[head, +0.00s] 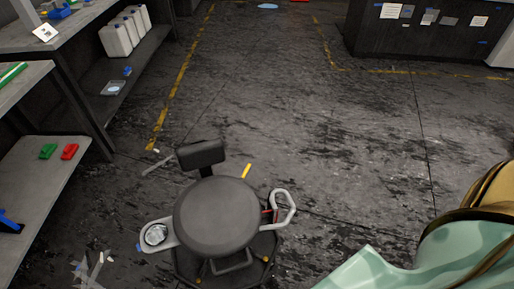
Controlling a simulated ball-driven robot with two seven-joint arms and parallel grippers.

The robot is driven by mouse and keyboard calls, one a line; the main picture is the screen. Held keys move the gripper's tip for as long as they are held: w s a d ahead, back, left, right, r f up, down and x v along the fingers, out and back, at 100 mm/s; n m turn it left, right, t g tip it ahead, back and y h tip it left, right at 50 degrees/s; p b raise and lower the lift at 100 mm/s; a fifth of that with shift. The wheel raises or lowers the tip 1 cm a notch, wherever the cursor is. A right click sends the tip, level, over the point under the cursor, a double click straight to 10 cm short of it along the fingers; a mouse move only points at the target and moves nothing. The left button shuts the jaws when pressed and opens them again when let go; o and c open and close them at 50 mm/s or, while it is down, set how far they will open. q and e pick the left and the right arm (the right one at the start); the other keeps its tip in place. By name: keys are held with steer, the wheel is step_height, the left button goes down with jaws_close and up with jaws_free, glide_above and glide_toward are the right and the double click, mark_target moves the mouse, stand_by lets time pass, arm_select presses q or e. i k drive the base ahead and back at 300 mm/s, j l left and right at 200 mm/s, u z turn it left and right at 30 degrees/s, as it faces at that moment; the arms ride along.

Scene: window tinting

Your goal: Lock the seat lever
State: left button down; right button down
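A black rolling stool has a round seat (217,216) and a small backrest (201,154). A grey loop handle (285,207) sticks out on its right. A small red piece (267,212) shows between the seat's right edge and the handle. A short yellow bar (246,171) shows just behind the seat; I cannot tell whether it is part of the stool or which piece is the seat lever. A grey side tray (145,250) on the left holds a crumpled, shiny thing (156,234). Neither of my grippers is in view.
Shelves (45,165) on the left hold a green block (48,151), a red block (69,151) and white jugs (115,40). A teal and tan shape (440,248) fills the lower right corner.

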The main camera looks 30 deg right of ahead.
mark_target(246, 170)
steer(key=i+l, duration=0.1)
steer(key=l, duration=0.3)
steer(key=i+l, duration=0.1)
steer(key=l, duration=0.75)
steer(key=i, duration=0.05)
